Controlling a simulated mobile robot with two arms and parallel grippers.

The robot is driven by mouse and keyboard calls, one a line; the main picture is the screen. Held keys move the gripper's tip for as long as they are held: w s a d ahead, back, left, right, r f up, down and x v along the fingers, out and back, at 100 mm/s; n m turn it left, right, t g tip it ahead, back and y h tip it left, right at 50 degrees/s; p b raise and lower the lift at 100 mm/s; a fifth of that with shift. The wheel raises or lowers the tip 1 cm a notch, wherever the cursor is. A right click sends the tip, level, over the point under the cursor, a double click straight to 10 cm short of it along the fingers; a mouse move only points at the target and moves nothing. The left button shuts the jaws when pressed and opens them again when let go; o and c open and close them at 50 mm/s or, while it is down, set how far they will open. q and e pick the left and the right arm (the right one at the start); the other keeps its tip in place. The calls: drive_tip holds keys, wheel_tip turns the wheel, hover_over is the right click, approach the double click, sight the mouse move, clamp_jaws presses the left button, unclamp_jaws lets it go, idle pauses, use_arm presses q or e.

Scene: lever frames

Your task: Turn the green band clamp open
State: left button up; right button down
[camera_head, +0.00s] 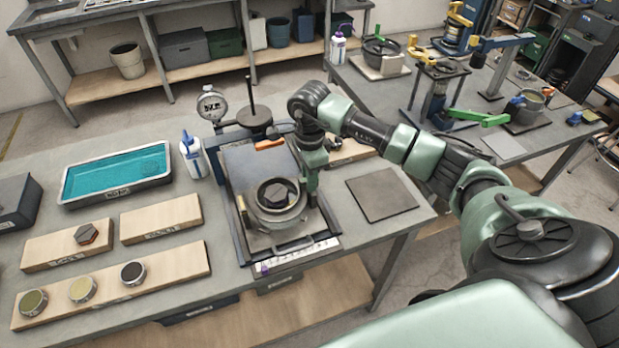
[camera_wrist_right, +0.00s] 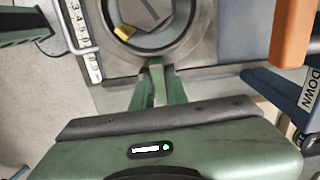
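The band clamp (camera_head: 273,222) is a grey ring around a dark round piece on the fixture plate of the near table. In the right wrist view the ring (camera_wrist_right: 180,48) fills the top middle, with a short greenish tab (camera_wrist_right: 156,72) on the side facing me. My right gripper (camera_head: 311,182) points down at the right side of the ring. In the right wrist view its green fingers (camera_wrist_right: 157,88) come close together on both sides of the tab and look shut on it. The fingers partly hide the tab.
An orange handle (camera_wrist_right: 290,35) and a blue DOWN label plate (camera_wrist_right: 285,88) stand close to the gripper. A dial gauge (camera_head: 211,104) and post are behind the fixture. A teal tray (camera_head: 116,175) and wooden boards (camera_head: 160,220) lie left; a flat grey plate (camera_head: 384,198) lies right.

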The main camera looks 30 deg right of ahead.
drive_tip(key=shift+f+n+b, duration=0.15)
drive_tip(key=shift+n+b, duration=0.35)
drive_tip(key=shift+b, duration=0.35)
drive_tip(key=n+b, duration=0.6)
drive_tip(key=b, duration=0.1)
drive_tip(key=shift+n+b, duration=0.7)
drive_tip(key=shift+n, duration=0.2)
drive_tip(key=n+b, duration=0.3)
drive_tip(key=n, duration=0.1)
drive_tip(key=n+b, duration=0.2)
drive_tip(key=n, duration=0.2)
drive_tip(key=shift+s+n, duration=0.1)
drive_tip(key=shift+n, duration=0.2)
drive_tip(key=shift+r, duration=0.2)
drive_tip(key=c, duration=1.4)
unclamp_jaws()
